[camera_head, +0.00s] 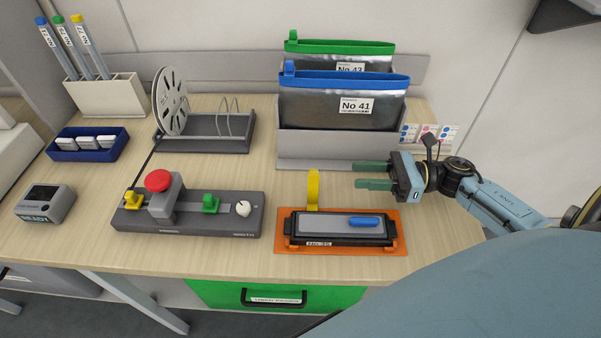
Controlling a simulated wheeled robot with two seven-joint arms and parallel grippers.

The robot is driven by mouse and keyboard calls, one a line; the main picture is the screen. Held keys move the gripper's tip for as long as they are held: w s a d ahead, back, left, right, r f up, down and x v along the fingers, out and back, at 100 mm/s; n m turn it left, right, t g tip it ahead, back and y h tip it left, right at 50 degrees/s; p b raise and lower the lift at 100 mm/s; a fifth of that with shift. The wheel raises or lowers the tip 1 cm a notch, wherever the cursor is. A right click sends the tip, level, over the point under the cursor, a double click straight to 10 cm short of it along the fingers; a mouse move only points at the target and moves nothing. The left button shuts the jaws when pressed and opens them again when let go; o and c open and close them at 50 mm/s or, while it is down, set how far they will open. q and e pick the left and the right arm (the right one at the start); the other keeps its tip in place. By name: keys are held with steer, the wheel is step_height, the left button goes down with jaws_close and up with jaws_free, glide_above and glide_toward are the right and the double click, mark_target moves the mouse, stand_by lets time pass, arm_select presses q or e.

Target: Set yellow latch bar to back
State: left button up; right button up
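A yellow latch bar (313,190) stands upright at the rear left part of an orange base (397,228). A dark block with a grey top (340,224) sits on the base, with a blue handle (363,220) on it. The bar's lower end is hidden behind the block. My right gripper (362,175) reaches in from the right, with its two green fingers pointing left and apart. It is open and empty, to the right of the bar's upper part and not touching it. My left gripper is not in view.
A grey control panel (187,225) with yellow, red, green and white controls lies left of the base. Behind are a grey rack (335,143) with pouches and a reel stand (236,137). The table (262,185) is clear between panel and base.

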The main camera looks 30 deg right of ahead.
mark_target(312, 171)
steer(key=p+x, duration=0.1)
steer(key=x, duration=0.4)
steer(key=p+x, duration=0.1)
steer(key=x, duration=0.5)
steer(key=shift+a+r, duration=0.2)
steer(key=shift+a, duration=0.2)
steer(key=shift+w+a+f, duration=0.1)
steer(key=shift+w+a, duration=0.2)
steer(key=shift+a, duration=0.2)
jaws_close()
